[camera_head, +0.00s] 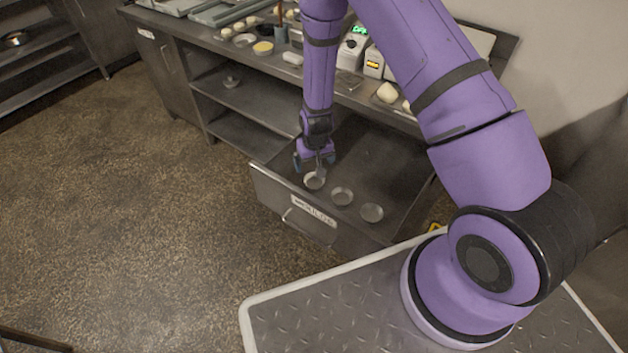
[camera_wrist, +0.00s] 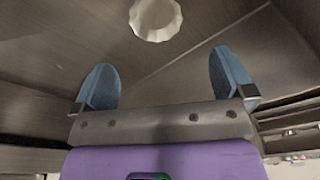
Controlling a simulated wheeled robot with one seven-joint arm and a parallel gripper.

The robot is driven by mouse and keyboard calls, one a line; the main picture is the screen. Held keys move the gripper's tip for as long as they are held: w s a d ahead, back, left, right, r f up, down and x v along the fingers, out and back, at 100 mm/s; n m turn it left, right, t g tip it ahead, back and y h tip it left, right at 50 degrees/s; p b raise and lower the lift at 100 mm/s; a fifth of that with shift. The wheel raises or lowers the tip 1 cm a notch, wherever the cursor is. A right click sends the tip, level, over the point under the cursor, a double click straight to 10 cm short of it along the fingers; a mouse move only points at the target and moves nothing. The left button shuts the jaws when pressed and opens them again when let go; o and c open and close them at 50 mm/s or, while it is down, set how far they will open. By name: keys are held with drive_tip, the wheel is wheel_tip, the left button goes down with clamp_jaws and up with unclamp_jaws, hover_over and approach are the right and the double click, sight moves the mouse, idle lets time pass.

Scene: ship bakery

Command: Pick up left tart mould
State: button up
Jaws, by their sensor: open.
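Three round metal tart moulds lie in a row in an open drawer (camera_head: 376,160). The left tart mould (camera_head: 314,181) is under my gripper (camera_head: 314,160) in the head view. The middle mould (camera_head: 342,196) and the right mould (camera_head: 372,213) lie to its right. In the wrist view, one fluted mould (camera_wrist: 155,19) shows at the top, cut by the frame edge, beyond and between the fingertips. My gripper (camera_wrist: 165,80) is open there, with its two blue fingers apart and nothing between them. The gap between fingers and mould is hard to judge.
The drawer's labelled front panel (camera_head: 312,212) stands close to the left mould. The counter (camera_head: 215,42) above holds bowls, dough pieces and scales. Open shelves (camera_head: 240,90) lie left of the drawer. The floor (camera_head: 130,220) in front is clear.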

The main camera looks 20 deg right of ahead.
hover_over(314, 182)
drive_tip(key=f, duration=0.4)
drive_tip(key=shift+s+a, duration=0.2)
drive_tip(key=shift+s, duration=0.05)
drive_tip(key=shift+d+f, duration=0.2)
drive_tip(key=shift+f, duration=2.55)
drive_tip(key=c, duration=1)
